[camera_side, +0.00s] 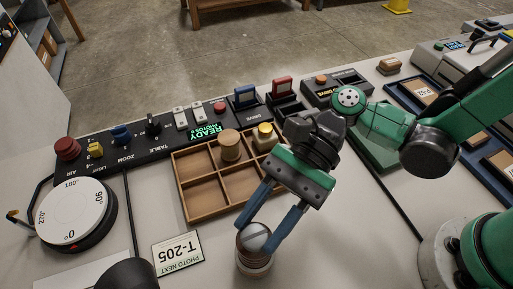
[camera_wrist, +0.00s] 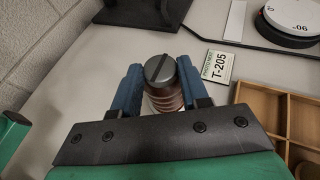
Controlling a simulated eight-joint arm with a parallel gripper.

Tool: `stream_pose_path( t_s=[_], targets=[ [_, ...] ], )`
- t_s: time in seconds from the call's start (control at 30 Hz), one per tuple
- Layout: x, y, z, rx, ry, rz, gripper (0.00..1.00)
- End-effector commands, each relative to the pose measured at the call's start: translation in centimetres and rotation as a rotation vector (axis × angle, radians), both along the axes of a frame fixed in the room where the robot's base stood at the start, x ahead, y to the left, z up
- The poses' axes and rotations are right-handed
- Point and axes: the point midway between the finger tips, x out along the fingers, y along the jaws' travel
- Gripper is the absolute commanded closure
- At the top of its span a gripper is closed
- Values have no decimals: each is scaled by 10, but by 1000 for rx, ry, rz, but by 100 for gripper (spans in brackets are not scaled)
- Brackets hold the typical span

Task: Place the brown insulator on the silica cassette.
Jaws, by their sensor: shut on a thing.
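The brown insulator (camera_side: 254,262) has a ribbed brown body and a grey slotted cap. It stands at the bottom middle of the side view, and it also shows in the wrist view (camera_wrist: 168,101). My gripper (camera_side: 257,238) is shut on it, with one blue finger on each side of its upper part. In the wrist view my gripper (camera_wrist: 160,70) hides its lower part. A pale edge shows by its lower body; I cannot tell what that is. It looks roughly upright, at or close to the tabletop. I cannot make out the silica cassette with certainty in either view.
A wooden compartment tray (camera_side: 187,199) holds a cork-topped piece (camera_side: 229,145) and a yellow-topped piece (camera_side: 265,136). A T-205 card (camera_side: 178,254) lies left of my gripper. A round dial turntable (camera_side: 72,213) is further left. A control panel (camera_side: 130,142) runs behind the tray.

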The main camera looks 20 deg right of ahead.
Motion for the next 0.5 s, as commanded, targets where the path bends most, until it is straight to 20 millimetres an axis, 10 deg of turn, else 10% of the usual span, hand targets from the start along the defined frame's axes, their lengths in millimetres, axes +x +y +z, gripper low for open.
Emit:
stream_pose_path(
  t_s=[0.13, 0.17, 0.27, 0.5],
  targets=[
    [0, 0, -3, 0, 0, 0, 100],
    [0, 0, -3, -1, 0, 0, 58],
    [0, 0, -3, -1, 0, 0, 29],
    [0, 0, -3, -1, 0, 0, 29]
  ],
)
